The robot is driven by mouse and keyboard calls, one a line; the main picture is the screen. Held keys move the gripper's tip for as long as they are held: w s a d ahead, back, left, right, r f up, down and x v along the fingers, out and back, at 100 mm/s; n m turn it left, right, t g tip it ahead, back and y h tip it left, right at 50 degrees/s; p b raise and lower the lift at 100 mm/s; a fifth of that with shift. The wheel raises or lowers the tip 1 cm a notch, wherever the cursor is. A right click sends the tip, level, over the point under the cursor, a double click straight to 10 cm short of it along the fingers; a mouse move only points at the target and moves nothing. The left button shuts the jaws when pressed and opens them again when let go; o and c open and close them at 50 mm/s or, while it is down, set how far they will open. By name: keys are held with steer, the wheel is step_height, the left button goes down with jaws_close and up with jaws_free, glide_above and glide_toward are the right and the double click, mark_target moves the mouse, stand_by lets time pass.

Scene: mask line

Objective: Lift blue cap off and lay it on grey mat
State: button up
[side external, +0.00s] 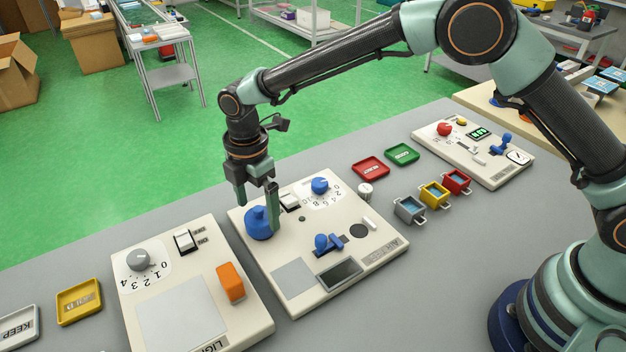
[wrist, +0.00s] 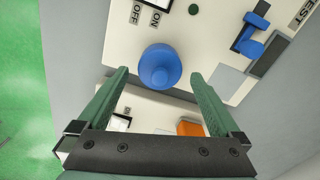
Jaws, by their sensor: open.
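The blue cap (side external: 258,224) is a rounded cap with a knob on top. It sits at the left edge of the middle white panel (side external: 343,274). It also shows in the wrist view (wrist: 159,67), just beyond my fingertips. My gripper (side external: 258,206) is open and points down at the cap; in the side view one finger overlaps the cap's right side. The grey mat (side external: 294,278) is a flat bare square on the same panel's front left.
A blue dial (side external: 320,185), a switch (side external: 289,200) and a blue lever (side external: 322,243) stand on the panel. Another panel with an orange block (side external: 230,283) lies to the left. Small grey, yellow and red bins (side external: 433,194) stand to the right.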

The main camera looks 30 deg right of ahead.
steer(key=shift+f, duration=0.65)
steer(key=c, duration=1.3)
steer(key=shift+r, duration=0.15)
